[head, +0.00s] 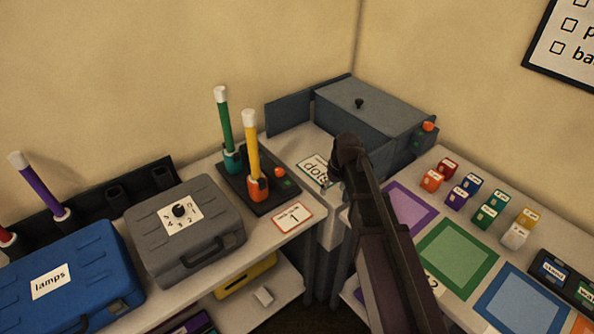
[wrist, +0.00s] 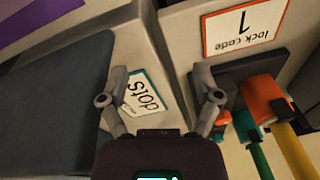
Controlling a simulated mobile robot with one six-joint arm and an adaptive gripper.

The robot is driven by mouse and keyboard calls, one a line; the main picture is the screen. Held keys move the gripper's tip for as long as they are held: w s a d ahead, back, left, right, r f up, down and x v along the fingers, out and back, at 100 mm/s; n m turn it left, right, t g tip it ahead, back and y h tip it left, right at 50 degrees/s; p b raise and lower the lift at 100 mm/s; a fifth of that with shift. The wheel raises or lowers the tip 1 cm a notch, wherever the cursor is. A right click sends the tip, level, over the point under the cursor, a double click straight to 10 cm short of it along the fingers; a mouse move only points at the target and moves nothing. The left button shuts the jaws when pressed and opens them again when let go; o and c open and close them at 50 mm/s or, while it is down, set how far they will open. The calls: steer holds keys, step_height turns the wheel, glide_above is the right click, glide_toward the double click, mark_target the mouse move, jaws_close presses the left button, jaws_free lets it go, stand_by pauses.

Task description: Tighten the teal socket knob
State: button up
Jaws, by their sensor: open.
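The teal socket (head: 233,162) stands at the back of a dark base on the left table and holds an upright green tube (head: 223,120). Its knob is too small to make out. It also shows partly in the wrist view (wrist: 245,127), at the right beyond the right finger. An orange socket (head: 258,188) with a yellow tube (head: 251,145) stands in front of it. My gripper (wrist: 160,78) is open and empty, over the corner between the tables, to the right of the sockets. In the head view my arm hides the fingers.
A "dots" card (head: 316,171) lies near the corner by a grey box (head: 372,115) with an open flap. A lock code card (head: 292,216) is on the left table's front edge. A grey case (head: 185,228) stands left of the dark base (head: 283,201).

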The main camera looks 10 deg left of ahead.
steer(key=s+d+m, duration=0.2)
steer(key=s+d, duration=0.2)
steer(key=d, duration=0.2)
steer(key=s+d+f+m+h+b, duration=0.1)
steer(key=s+d+m, duration=0.1)
steer(key=s+d, duration=0.2)
steer(key=s+d+f+m+b, duration=0.1)
steer(key=s+d+m, duration=0.2)
steer(key=d, duration=0.7)
steer(key=shift+s+f+h, duration=0.15)
steer(key=shift+s+h, duration=0.15)
steer(key=shift+s, duration=0.8)
steer(key=c, duration=0.3)
steer(key=shift+c, duration=0.2)
steer(key=shift+d, duration=0.1)
